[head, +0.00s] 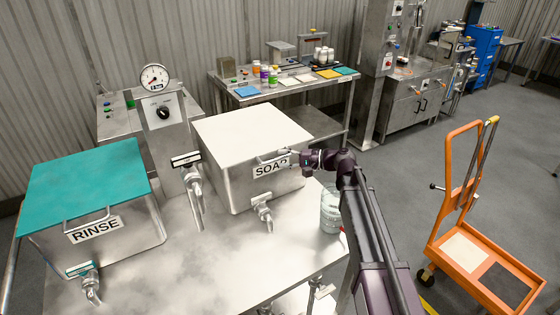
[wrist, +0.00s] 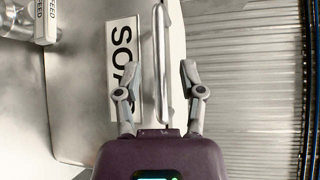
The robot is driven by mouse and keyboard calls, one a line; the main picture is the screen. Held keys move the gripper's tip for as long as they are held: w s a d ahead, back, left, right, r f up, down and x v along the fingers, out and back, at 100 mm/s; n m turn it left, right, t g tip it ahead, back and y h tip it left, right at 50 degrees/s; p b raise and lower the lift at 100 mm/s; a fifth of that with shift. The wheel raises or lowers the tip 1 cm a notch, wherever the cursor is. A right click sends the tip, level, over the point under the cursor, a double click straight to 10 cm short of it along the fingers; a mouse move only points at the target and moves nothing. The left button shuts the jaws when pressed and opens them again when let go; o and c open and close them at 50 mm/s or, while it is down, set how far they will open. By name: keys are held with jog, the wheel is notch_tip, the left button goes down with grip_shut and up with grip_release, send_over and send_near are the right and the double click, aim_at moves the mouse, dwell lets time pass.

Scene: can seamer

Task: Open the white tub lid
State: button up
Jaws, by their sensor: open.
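The white lid (head: 250,133) lies flat and closed on a steel tub (head: 235,186) labelled SOAP, in the middle of the head view. A bar handle (wrist: 160,70) runs along the lid's front edge, above the SOAP label (wrist: 123,65). My gripper (head: 284,158) reaches in from the right at the front of this tub. In the wrist view my gripper (wrist: 159,68) is open, with the handle lying between its two fingers. Gaps show on both sides of the bar, and how deep it sits between the fingers is unclear.
A RINSE tub with a teal lid (head: 85,180) stands to the left. Taps (head: 263,212) stick out below the SOAP tub's front. A clear container (head: 331,208) stands at the right of the steel table (head: 215,270). An orange cart (head: 470,245) stands on the floor at right.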

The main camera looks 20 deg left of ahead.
jog(key=shift+s+a+f, duration=0.1)
jog(key=shift+a+f, duration=0.05)
jog(key=shift+a, duration=0.75)
jog(key=shift+c, duration=0.2)
grip_shut()
